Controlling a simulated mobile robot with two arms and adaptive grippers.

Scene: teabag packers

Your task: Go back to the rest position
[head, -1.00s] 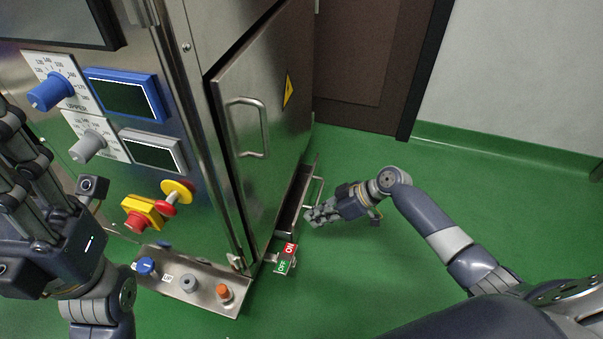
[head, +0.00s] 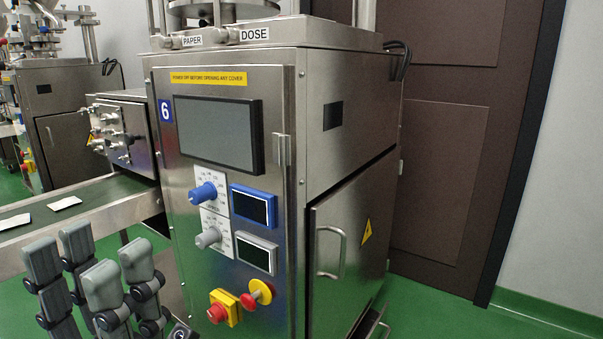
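My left gripper (head: 90,266) is at the lower left in the head view, its grey fingers pointing up and spread apart with nothing between them. It is in front of the conveyor and left of the machine's front panel. Its palm is mostly below the picture edge. My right gripper is not in view.
A steel machine (head: 325,85) marked 6 stands ahead, with a screen (head: 208,132), a blue knob (head: 207,192), a grey knob (head: 208,238) and a red-and-yellow switch (head: 258,293). Its side door (head: 338,275) is slightly ajar. A conveyor (head: 100,215) carries teabags at left. A brown door (head: 440,150) is behind.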

